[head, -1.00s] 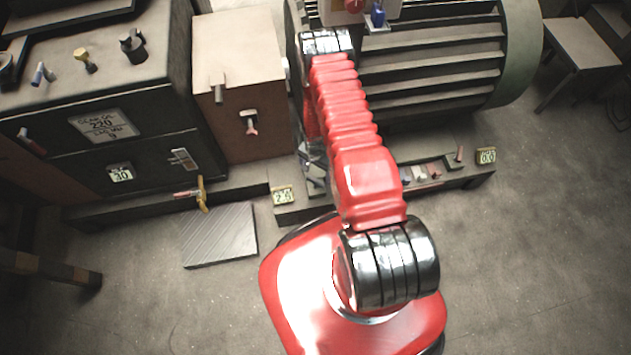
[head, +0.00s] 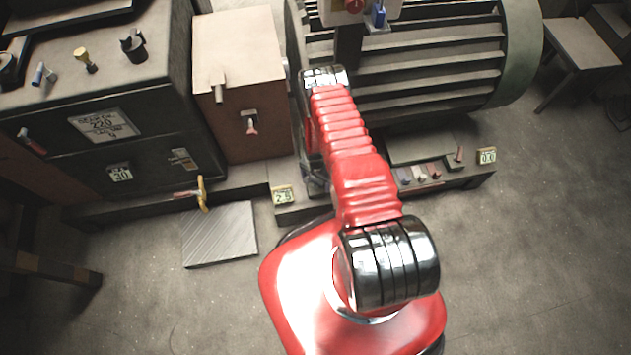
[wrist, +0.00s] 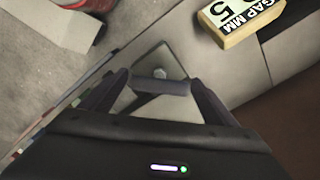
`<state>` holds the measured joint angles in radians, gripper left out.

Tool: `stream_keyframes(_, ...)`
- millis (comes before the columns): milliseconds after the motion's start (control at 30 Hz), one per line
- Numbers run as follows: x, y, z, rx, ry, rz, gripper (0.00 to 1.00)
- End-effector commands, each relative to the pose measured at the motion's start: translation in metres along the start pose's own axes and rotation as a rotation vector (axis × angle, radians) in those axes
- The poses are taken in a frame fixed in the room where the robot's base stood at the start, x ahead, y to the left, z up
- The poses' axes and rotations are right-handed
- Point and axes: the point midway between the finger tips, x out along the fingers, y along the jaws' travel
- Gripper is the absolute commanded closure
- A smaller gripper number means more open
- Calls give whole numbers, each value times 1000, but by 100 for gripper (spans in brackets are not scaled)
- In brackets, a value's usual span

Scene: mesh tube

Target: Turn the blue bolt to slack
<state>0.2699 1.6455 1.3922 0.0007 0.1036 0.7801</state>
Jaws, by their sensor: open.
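My gripper (wrist: 155,92) is open in the wrist view, its two dark fingers apart over a grey plate. A grey cylindrical piece (wrist: 160,87) lies across the space between the fingers, with a small pale hex-like head (wrist: 158,73) just beyond it. I cannot tell whether the fingers touch either, and no clear blue shows on them. In the head view my red arm hides most of the gripper. A small bluish piece (head: 404,176) sits on the low base right of my arm; I cannot tell whether it is the blue bolt.
A "GAP MM" sign block (wrist: 240,18) is close at the upper right of the wrist view; its 2.5 face (head: 283,196) shows in the head view. A ribbed motor (head: 430,65) stands behind my arm. A brown box (head: 240,80) is left. Floor is free at right.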

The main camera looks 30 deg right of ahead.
Motion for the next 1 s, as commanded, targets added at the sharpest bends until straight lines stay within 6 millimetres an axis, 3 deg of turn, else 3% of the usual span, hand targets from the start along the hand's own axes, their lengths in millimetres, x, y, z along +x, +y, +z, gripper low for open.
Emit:
stream_keyframes(233, 0, 0, 0, 0, 0, 0, 19)
stream_keyframes(800, 0, 0, 0, 0, 0, 0, 58)
stream_keyframes(1000, 0, 0, 0, -6, 1, -1, 60)
